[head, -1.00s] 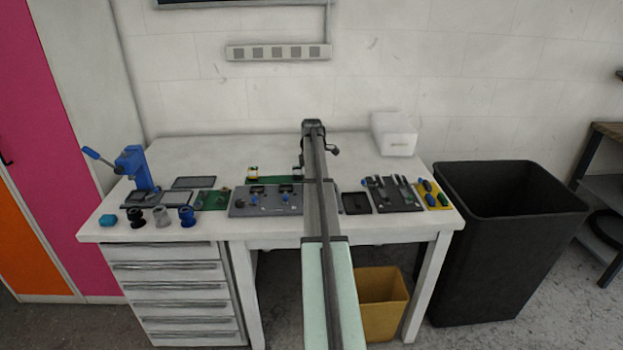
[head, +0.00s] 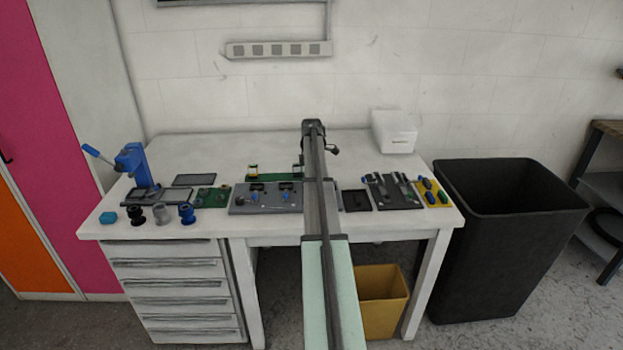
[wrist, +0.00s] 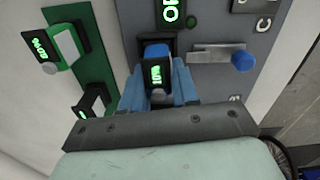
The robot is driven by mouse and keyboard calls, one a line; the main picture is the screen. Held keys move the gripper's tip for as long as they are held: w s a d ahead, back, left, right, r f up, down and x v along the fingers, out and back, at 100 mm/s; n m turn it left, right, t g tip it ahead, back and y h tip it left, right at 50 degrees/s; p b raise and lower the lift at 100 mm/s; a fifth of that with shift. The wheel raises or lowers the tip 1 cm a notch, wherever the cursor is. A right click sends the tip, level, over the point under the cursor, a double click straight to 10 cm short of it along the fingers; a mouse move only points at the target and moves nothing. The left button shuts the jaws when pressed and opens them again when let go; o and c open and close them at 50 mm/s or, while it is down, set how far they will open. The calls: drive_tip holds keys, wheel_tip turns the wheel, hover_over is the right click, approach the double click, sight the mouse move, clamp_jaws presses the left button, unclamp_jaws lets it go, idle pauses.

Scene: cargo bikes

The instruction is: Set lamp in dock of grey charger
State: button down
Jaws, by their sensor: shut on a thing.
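The grey charger (head: 265,198) lies near the front middle of the bench, with dark displays and blue knobs. In the wrist view its panel (wrist: 215,85) fills the upper right, with a lit display, a metal plate and a blue knob. My gripper (wrist: 158,82) is shut on the lamp (wrist: 156,51), which shows a blue end. A small black display with green digits shows between the blue fingers. The lamp is at a dark dock opening on the charger's edge; I cannot tell whether it is seated. In the head view my arm hides the gripper and lamp.
A green charger (head: 262,178) lies behind the grey one; in the wrist view it bears a white and green lamp (wrist: 65,44). A black tray (head: 356,201), a tool rack and a yellow tray (head: 433,193) are to the right. Spools and a blue press (head: 131,165) are left.

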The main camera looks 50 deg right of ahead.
drive_tip(key=c, duration=0.8)
unclamp_jaws()
wheel_tip(320, 180, up, 14)
drive_tip(key=shift+f, duration=0.15)
drive_tip(key=shift+a, duration=0.1)
